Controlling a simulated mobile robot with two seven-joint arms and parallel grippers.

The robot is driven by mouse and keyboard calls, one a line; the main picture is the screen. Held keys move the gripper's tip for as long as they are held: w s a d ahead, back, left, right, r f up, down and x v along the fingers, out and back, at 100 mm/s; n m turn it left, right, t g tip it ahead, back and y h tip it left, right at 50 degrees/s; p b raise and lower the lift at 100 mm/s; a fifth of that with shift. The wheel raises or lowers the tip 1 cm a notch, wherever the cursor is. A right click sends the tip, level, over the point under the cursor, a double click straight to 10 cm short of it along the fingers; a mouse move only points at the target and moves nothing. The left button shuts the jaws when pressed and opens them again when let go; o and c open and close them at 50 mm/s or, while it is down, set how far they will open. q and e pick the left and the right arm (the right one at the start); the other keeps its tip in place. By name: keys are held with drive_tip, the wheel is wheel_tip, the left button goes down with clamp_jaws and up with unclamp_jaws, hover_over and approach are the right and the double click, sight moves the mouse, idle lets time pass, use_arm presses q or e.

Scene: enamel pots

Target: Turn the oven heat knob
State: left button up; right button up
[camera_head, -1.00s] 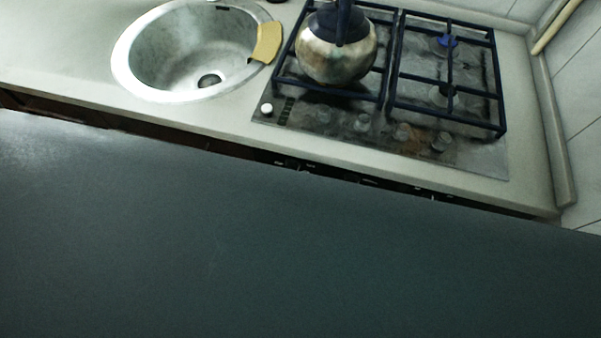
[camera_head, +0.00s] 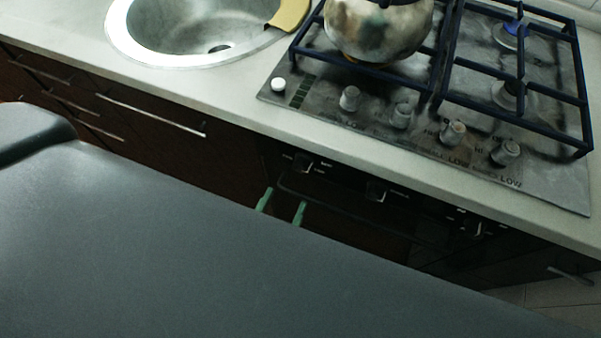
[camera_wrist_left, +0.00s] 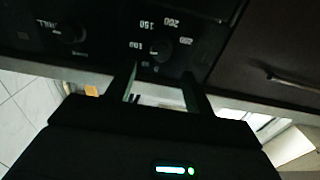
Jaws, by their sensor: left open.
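The dark oven front below the counter carries a row of small dark knobs with silver pointers: a left knob (camera_head: 303,163), a middle knob (camera_head: 377,190) and a right knob (camera_head: 474,227). In the left wrist view a round heat knob (camera_wrist_left: 160,49) has temperature numbers around it. My left gripper (camera_head: 282,207) is open and empty; its two green-tipped fingers show just below the left knob, before the oven front. In the wrist view the fingers (camera_wrist_left: 160,88) point toward the heat knob, with a gap between them. My right gripper is not in view.
The gas hob (camera_head: 545,180) has several knobs on top, black grates and a kettle (camera_head: 375,30). A round sink (camera_head: 125,35) lies to the left. Brown drawers (camera_head: 110,125) with metal handles flank the oven.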

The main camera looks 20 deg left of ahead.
sight(299, 170)
use_arm(q)
drive_tip(key=w, duration=0.8)
drive_tip(key=shift+p, duration=0.35)
drive_tip(key=shift+w, duration=0.1)
drive_tip(key=shift+f, duration=0.1)
drive_tip(key=c, duration=0.9)
